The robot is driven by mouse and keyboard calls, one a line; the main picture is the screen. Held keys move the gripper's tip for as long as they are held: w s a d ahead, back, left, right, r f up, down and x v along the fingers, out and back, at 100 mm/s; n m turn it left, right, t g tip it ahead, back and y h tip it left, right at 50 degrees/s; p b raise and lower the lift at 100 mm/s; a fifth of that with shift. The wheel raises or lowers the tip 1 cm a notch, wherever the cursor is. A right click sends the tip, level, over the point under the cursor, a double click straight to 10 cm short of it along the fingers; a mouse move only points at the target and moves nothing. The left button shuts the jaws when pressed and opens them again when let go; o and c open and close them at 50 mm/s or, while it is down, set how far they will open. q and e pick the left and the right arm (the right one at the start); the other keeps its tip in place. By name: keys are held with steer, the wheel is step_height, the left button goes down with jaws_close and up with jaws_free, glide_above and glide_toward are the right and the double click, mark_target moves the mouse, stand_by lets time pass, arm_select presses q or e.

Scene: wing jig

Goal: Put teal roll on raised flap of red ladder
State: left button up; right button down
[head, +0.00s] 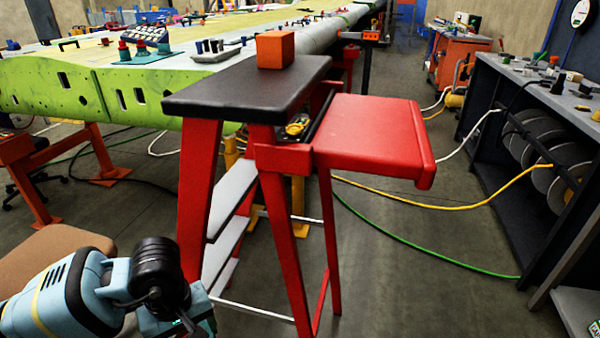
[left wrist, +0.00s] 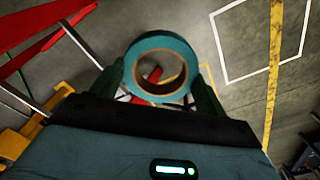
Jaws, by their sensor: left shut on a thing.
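The teal roll (left wrist: 160,41) is a ring of tape with a brown core, held between the dark fingers of my left gripper (left wrist: 160,85) in the left wrist view. In the head view my left gripper (head: 200,308) is at the lower left, in front of the red ladder (head: 197,190) and below its top; the roll cannot be made out clearly there. The ladder's raised red flap (head: 368,135) stands level to the right of the black top (head: 235,88). The flap's upper face is empty. My right gripper is not in view.
An orange block (head: 275,49) sits on the black top. A small tray with yellow items (head: 298,127) lies between the top and flap. A green wing (head: 60,88) stands behind, and a dark workbench (head: 530,75) at right. Cables (head: 430,250) cross the floor.

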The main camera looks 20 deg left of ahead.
arm_select(q)
steer(key=w+d+r+m, duration=0.2)
steer(key=d+r+m, duration=0.1)
steer(key=r, duration=0.4)
steer(key=w+d+r+m, duration=0.2)
steer(key=d+r, duration=0.2)
steer(key=r, duration=0.3)
steer(key=w+d+r+m, duration=0.3)
steer(key=r, duration=0.5)
steer(key=s+m+p, duration=0.3)
steer(key=s+p, duration=0.3)
steer(key=p, duration=0.7)
steer(key=shift+s, duration=0.25)
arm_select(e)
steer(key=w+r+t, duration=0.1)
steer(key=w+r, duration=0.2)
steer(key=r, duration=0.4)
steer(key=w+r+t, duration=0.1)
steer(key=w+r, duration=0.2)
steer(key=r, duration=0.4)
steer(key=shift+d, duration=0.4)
arm_select(q)
steer(key=shift+d+f, duration=0.1)
steer(key=shift+f, duration=0.05)
steer(key=shift+w+d, duration=0.1)
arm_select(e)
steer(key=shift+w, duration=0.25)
